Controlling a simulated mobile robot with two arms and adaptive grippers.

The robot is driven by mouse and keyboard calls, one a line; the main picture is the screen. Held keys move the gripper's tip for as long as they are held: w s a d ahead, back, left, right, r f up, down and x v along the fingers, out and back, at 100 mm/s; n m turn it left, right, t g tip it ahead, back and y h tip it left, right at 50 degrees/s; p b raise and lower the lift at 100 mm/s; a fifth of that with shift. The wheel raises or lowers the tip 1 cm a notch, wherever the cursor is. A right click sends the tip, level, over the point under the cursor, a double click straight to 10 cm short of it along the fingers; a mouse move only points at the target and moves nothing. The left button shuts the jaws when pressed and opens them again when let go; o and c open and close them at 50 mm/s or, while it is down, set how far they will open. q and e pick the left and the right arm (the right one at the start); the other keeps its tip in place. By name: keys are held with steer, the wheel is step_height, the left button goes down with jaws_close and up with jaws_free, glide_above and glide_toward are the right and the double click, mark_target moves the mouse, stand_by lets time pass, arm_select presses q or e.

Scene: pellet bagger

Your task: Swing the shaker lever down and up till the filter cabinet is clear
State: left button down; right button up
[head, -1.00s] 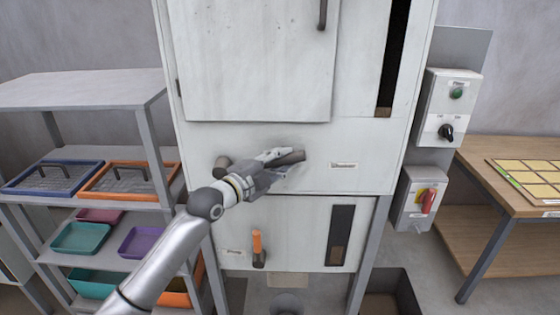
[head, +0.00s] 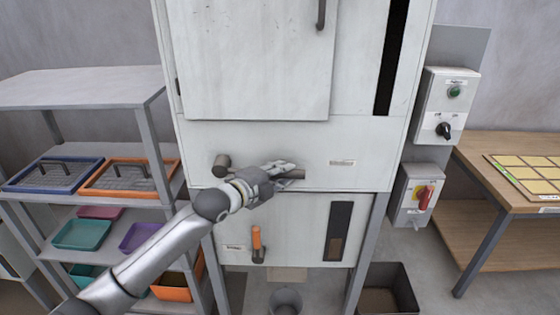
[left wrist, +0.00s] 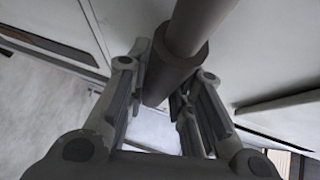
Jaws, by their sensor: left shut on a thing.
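The shaker lever (head: 297,174) is a dark grey bar on the front of the pale filter cabinet (head: 310,140), with its round pivot (head: 221,165) at the left. My left gripper (head: 280,172) is shut on the lever's grip, and the lever points right and slightly down. In the left wrist view the thick round lever grip (left wrist: 176,68) lies between my two fingers (left wrist: 158,95). The tall upper sight window (head: 391,60) looks dark down to its bottom. The lower sight window (head: 338,225) shows brown material in its lower part. My right gripper is not in view.
An orange-handled lever (head: 256,240) is on the lower cabinet front. A bucket (head: 285,300) and a dark bin (head: 385,285) stand below. A shelf rack (head: 80,90) with trays is close at left. Switch boxes (head: 447,105) and a wooden table (head: 490,150) are at right.

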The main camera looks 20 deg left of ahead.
arm_select(q)
steer(key=shift+s+a+f+m+g+y+p, duration=0.15)
steer(key=shift+f+m+g+y+p, duration=0.3)
steer(key=shift+f, duration=0.45)
steer(key=shift+a+f+m+g+y+p, duration=0.15)
steer(key=shift+a+f+m+y+p, duration=0.2)
steer(key=shift+f+p, duration=0.45)
steer(key=shift+s+a+f+m+g+y+p, duration=0.1)
steer(key=shift+f+m+g+y+p, duration=0.25)
steer(key=shift+f, duration=0.7)
steer(key=c, duration=1.3)
jaws_free()
steer(key=shift+w, duration=0.1)
steer(key=shift+o, duration=0.2)
steer(key=v, duration=1.2)
